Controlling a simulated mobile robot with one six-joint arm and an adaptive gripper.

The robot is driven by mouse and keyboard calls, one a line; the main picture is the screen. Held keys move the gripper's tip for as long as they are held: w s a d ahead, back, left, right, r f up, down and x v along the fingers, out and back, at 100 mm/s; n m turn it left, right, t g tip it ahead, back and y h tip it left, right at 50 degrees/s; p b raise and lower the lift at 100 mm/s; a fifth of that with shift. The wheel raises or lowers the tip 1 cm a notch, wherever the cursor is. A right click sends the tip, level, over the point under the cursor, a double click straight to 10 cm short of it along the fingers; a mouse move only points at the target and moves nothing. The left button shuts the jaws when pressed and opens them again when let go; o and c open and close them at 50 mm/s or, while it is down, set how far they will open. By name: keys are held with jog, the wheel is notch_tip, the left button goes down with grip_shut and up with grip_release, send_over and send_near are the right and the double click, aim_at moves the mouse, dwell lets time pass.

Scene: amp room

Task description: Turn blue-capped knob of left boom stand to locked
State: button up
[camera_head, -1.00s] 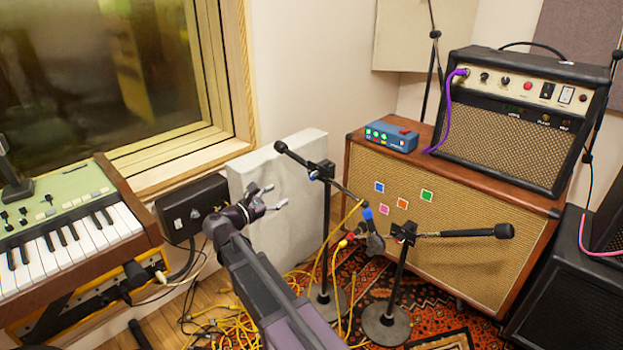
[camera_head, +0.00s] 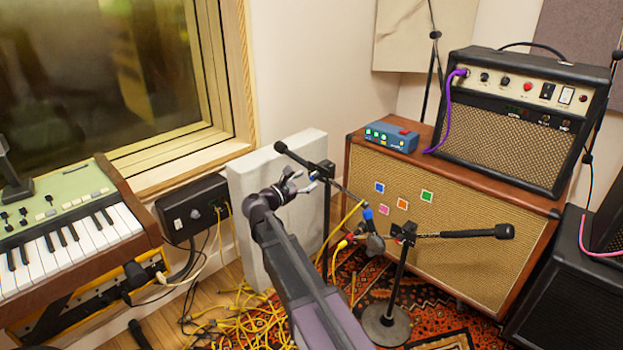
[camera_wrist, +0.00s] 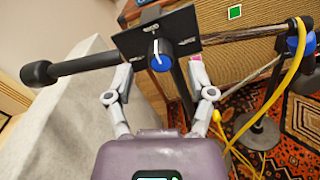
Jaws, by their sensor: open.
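The left boom stand (camera_head: 326,220) stands in front of the pale grey panel. Its boom (camera_head: 297,158) runs from a black counterweight at upper left down to a blue-ended microphone at right. In the wrist view the blue-capped knob (camera_wrist: 159,56), with a white pointer line, sits on a black plate (camera_wrist: 158,37) with small markings I cannot read. My gripper (camera_wrist: 163,80) is open, its two fingers either side of the knob and just short of it, with no clear contact. In the head view my gripper (camera_head: 302,183) is beside the stand's top and partly hides it.
A second boom stand (camera_head: 398,270) with a red knob stands to the right. Yellow cables (camera_head: 238,318) lie on the floor and hang near the left stand. The grey panel (camera_head: 262,212) is close behind. A brown speaker cabinet (camera_head: 480,250) stands at the right, a keyboard (camera_head: 75,240) at the left.

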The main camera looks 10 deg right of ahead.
jog(key=shift+x, duration=1.15)
grip_shut()
